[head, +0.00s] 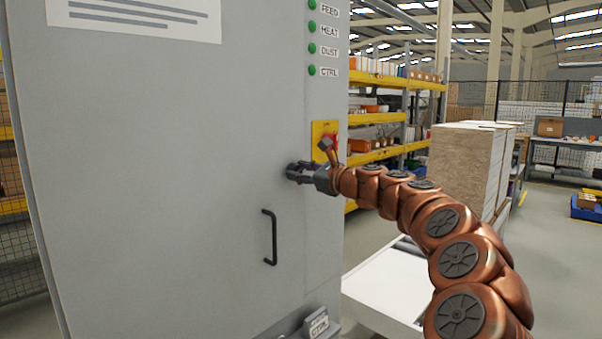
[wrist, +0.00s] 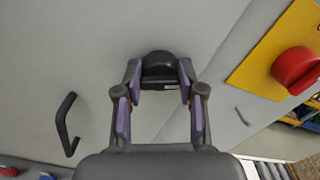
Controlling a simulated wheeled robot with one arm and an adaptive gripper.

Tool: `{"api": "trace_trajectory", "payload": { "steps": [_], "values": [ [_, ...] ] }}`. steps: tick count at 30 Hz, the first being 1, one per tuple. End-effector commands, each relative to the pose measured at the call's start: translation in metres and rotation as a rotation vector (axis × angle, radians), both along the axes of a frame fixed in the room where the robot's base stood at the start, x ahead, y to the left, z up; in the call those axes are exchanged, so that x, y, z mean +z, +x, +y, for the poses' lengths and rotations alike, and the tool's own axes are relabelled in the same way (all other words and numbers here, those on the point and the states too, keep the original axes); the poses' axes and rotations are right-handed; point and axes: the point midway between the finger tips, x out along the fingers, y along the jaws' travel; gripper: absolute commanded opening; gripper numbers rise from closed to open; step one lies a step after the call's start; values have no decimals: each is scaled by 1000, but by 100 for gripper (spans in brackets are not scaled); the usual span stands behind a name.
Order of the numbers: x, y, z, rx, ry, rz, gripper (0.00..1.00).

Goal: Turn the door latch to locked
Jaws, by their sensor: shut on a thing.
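The door latch is a dark, rounded knob (wrist: 158,64) on the grey cabinet door (head: 150,160). In the wrist view it sits between the two fingers of my gripper (wrist: 160,82), which are shut on it. In the head view my gripper (head: 304,172) reaches the door's right edge from the right and largely hides the latch. No lock marking can be read, so I cannot tell which way the latch is turned.
A black bar handle (head: 269,237) stands out from the door below my gripper. A yellow plate (wrist: 262,62) with a red rotary knob (wrist: 297,68) is close to the right. A white surface (head: 385,290) lies lower right, with stacked boards (head: 465,170) behind.

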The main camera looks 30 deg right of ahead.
Motion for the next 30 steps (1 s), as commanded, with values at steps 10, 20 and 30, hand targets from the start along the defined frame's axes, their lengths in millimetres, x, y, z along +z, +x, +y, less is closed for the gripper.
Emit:
{"api": "trace_trajectory", "payload": {
  "steps": [10, 20, 30],
  "values": [
    [-3, -1, 1, 1, -321, -77, 4],
    [-5, 0, 2, -1, -626, -148, 4],
    [-7, 0, 3, 2, -914, -213, 4]
  ]
}}
